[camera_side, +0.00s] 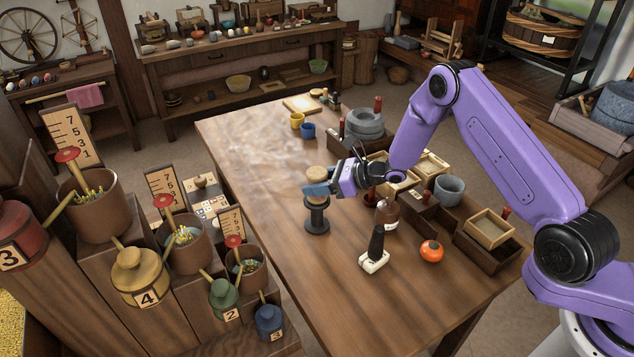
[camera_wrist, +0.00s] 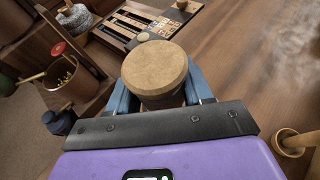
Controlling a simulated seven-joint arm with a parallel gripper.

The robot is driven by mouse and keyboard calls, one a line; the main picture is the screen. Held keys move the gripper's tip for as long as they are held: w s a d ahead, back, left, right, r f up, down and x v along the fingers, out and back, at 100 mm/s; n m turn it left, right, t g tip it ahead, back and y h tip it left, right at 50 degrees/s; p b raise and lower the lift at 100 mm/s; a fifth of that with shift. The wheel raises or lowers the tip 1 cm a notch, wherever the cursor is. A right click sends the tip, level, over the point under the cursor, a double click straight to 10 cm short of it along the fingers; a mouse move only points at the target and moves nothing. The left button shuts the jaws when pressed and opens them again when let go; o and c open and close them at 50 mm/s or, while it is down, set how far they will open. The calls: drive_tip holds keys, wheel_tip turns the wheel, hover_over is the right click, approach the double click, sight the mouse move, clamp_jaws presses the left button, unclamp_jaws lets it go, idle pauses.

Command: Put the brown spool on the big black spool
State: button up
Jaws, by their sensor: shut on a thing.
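The brown spool (camera_side: 316,173) is between the blue fingers of my gripper (camera_side: 318,188). In the wrist view the round tan top of the brown spool (camera_wrist: 155,72) shows between the two blue fingers (camera_wrist: 160,98), which are shut on it. The big black spool (camera_side: 317,214) stands upright on the table. In the side view the brown spool is directly above the black spool. The black spool is hidden in the wrist view.
Yellow (camera_side: 297,120) and blue cups (camera_side: 308,130) stand behind. Wooden trays lie at the right. The left of the table is clear.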

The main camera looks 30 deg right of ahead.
drive_tip(key=shift+f, duration=0.1)
drive_tip(key=o, duration=1.2)
drive_tip(key=shift+c, duration=0.2)
drive_tip(key=shift+r, duration=0.2)
drive_tip(key=v, duration=1.2)
